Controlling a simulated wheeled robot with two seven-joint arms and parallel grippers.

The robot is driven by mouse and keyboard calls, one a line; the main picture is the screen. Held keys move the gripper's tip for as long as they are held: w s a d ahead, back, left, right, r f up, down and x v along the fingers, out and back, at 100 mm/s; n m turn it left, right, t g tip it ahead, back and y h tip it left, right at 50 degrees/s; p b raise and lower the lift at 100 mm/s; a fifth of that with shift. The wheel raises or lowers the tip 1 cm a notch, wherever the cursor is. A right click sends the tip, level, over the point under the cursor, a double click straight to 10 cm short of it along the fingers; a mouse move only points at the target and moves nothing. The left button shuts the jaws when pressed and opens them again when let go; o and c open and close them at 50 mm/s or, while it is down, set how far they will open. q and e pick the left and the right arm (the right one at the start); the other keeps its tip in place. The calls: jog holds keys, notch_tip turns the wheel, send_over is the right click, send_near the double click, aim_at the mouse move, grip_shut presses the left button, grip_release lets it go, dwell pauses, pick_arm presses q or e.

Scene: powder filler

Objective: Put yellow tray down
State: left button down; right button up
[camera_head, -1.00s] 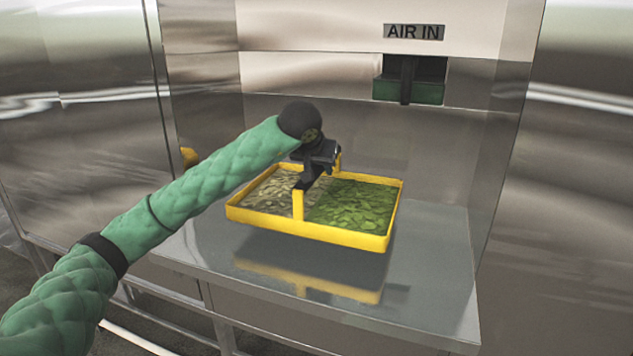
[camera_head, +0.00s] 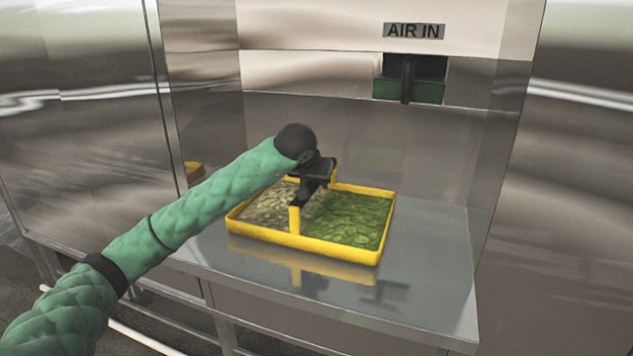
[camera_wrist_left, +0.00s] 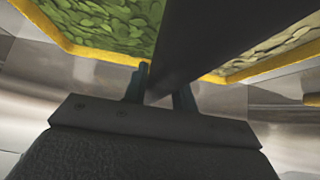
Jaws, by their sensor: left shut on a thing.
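My left gripper (camera_head: 313,183) is shut on that handle from above. My right gripper is not in view.
The shelf lies in a metal alcove with a back wall and side walls. Free shelf shows in front and to the right of the tray. A dark and green fitting (camera_head: 408,82) under an "AIR IN" label (camera_head: 414,31) is on the back wall.

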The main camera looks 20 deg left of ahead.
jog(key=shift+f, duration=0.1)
pick_arm(q)
jog(key=c, duration=1.1)
grip_release()
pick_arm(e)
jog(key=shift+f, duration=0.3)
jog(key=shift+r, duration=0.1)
pick_arm(q)
jog(key=b+v, duration=0.1)
jog(key=v, duration=1)
jog(key=shift+s+r, duration=0.15)
jog(key=shift+r, duration=0.05)
jog(key=shift+s+r, duration=0.2)
jog(key=shift+r, duration=0.05)
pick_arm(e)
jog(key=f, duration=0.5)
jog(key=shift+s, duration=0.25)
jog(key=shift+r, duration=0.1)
